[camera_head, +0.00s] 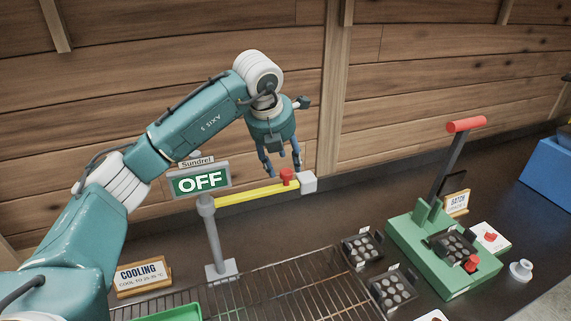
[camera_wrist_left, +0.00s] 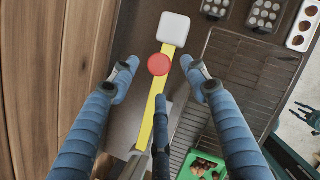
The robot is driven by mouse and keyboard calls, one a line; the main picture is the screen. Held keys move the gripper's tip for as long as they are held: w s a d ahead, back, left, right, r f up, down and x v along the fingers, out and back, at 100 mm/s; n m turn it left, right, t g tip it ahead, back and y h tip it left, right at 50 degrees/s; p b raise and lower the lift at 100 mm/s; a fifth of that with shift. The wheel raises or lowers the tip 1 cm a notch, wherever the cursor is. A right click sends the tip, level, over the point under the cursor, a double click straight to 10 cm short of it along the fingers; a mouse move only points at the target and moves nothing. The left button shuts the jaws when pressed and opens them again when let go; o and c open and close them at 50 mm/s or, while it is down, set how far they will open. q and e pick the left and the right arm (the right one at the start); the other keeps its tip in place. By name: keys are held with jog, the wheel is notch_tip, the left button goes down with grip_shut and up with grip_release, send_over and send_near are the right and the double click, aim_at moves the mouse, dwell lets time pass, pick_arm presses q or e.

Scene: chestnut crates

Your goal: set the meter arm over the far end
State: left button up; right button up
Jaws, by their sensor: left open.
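The meter arm (camera_head: 255,195) is a yellow bar with a red knob (camera_head: 287,177) and a pale block (camera_head: 308,182) at its right end. It reaches right from a grey post (camera_head: 214,240) under a green sign (camera_head: 201,180) reading OFF. My left gripper (camera_head: 282,163) is open, pointing down just above the red knob. In the left wrist view, the open fingers (camera_wrist_left: 162,78) spread either side of the yellow bar (camera_wrist_left: 160,115), with the red knob (camera_wrist_left: 158,65) between and slightly beyond the tips. I see no clear contact. My right gripper is not in view.
A wire rack (camera_head: 300,285) lies in front of the post, with a green tray (camera_head: 170,313) at its left. A green press (camera_head: 405,245) with a red-handled lever (camera_head: 466,124) stands farther right. A COOLING sign (camera_head: 141,277) is at left.

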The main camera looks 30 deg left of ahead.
aim_at(286, 172)
pick_arm(q)
jog(key=p+x, duration=0.1)
jog(key=x, duration=0.3)
jog(key=shift+w+f, duration=0.15)
jog(key=shift+f, duration=0.05)
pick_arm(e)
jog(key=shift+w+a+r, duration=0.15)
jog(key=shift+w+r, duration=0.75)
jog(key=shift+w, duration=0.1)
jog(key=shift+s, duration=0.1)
pick_arm(q)
jog(key=shift+c, duration=0.8)
jog(key=shift+a, duration=0.1)
grip_shut()
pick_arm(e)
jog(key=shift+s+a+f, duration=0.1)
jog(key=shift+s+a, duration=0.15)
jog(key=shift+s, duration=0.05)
